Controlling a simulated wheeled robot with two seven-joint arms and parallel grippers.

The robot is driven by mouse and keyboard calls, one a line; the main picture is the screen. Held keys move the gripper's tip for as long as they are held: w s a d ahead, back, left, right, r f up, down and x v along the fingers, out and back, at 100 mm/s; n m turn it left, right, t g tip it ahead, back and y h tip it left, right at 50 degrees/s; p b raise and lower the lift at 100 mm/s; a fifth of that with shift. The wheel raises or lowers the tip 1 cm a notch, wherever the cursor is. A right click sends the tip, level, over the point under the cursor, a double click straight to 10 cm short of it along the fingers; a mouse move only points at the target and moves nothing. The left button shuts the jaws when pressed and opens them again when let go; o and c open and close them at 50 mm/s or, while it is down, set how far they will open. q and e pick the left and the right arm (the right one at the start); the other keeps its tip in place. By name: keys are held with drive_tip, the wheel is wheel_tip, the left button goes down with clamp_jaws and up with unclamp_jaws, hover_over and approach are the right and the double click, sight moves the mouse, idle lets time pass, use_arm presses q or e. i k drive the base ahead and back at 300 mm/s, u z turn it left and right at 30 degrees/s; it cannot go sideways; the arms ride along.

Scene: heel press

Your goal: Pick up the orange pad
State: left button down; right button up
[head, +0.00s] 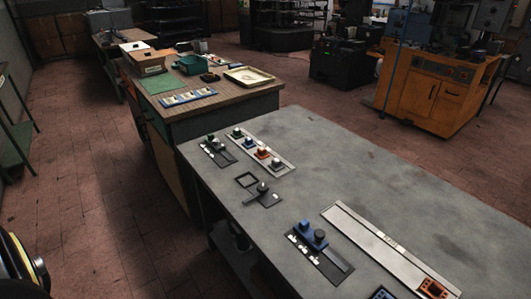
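An orange pad (263,153) with a pale knob on top sits in a row of small knobbed pieces on a light strip (288,168) at the left part of the grey table. A second orange piece (433,288), a block with dark holes, lies at the near end of a long pale rail (375,243). I cannot tell for certain which of the two the task names. Neither of my grippers is in view.
A blue fixture with dark knobs (313,236) stands near the grey table's (400,190) front edge. A wooden bench (235,102) stands behind. The table's right part is bare.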

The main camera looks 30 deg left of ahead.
sight(261, 154)
drive_tip(key=u, duration=2.6)
drive_tip(key=i, duration=1.9)
drive_tip(key=z, duration=3.2)
